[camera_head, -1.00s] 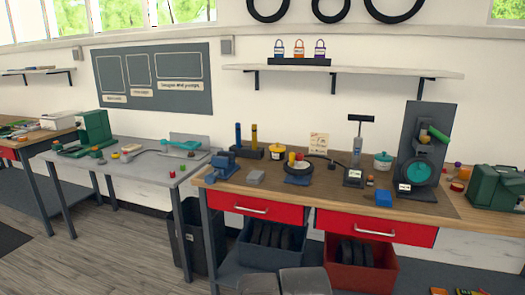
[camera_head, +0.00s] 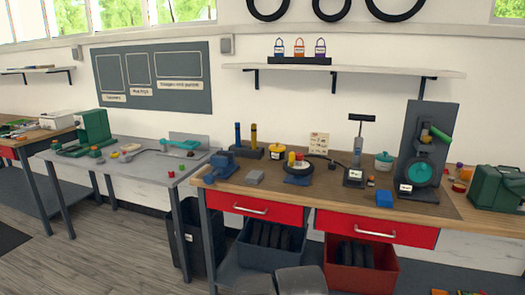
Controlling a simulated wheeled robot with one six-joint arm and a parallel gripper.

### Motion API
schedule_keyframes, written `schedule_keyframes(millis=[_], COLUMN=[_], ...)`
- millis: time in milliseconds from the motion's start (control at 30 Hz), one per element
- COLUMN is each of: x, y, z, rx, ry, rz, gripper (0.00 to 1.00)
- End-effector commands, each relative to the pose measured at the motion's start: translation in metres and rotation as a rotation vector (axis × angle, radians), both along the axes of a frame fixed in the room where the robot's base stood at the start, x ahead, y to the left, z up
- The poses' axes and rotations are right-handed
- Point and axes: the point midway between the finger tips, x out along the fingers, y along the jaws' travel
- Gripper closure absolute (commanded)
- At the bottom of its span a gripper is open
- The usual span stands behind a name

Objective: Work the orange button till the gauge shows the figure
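On the brown-topped bench, a black floor pump (camera_head: 357,150) stands upright with a small white display or label at its base, too small to read. A small orange piece (camera_head: 371,179) lies just right of the pump, near a blue block (camera_head: 384,199); I cannot tell whether it is the orange button. A dark upright stand (camera_head: 425,140) with a teal disc (camera_head: 419,173) and a green handle also bears a white plate at its foot, unreadable from here. No gauge figure can be read. My gripper does not show in this view.
Dark grey rounded shapes, perhaps my own arm, show at the bottom centre. Red drawers (camera_head: 262,206) front the bench. A blue bin (camera_head: 270,253) and a red bin (camera_head: 375,276) stand below. A grey bench (camera_head: 145,176) is to the left. Floor (camera_head: 120,255) is open at front left.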

Motion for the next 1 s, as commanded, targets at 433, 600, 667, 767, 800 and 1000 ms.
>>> schedule_keyframes(millis=[433, 600, 667, 767, 800, 1000], x=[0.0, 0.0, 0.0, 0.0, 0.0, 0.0], y=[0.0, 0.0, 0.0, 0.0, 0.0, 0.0], z=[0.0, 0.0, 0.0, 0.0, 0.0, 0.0], rx=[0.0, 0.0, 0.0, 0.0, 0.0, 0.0], ry=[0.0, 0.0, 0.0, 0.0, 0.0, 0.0], rz=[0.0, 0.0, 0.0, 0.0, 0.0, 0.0], gripper=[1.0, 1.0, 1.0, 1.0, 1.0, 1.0])
